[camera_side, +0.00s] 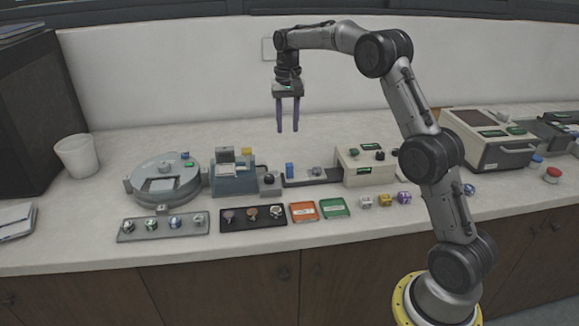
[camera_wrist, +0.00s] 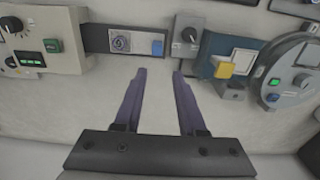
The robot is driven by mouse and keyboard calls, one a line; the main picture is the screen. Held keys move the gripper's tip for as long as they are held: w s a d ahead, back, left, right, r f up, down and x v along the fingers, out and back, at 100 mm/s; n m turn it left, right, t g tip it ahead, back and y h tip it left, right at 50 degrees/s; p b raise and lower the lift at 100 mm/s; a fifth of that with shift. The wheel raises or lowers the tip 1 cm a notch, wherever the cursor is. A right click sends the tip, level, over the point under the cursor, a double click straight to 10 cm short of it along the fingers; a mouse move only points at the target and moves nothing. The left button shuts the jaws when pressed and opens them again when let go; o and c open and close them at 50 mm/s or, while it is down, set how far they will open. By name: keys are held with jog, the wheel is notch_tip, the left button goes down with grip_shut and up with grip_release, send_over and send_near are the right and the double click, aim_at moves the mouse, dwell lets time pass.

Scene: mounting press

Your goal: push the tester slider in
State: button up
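The tester looks to be the cream box (camera_side: 367,165) with a dark knob and green label, right of centre in the side view; it shows at top left in the wrist view (camera_wrist: 45,45). A dark flat track (camera_side: 325,177) runs left from it.
A grey box with a black knob (camera_side: 269,181) stands at the track's left end, beside a blue-grey machine (camera_side: 233,178) and a round grey machine (camera_side: 164,180). Trays (camera_side: 163,228) and orange and green cards (camera_side: 304,212) lie in front. The counter behind the track is clear.

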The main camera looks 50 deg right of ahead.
aim_at(289, 164)
jog(key=f, duration=1.4)
jog(key=shift+s+d+f, duration=0.15)
jog(key=shift+d+f, duration=0.1)
grip_shut()
jog(key=shift+r, duration=0.1)
dwell(0.9)
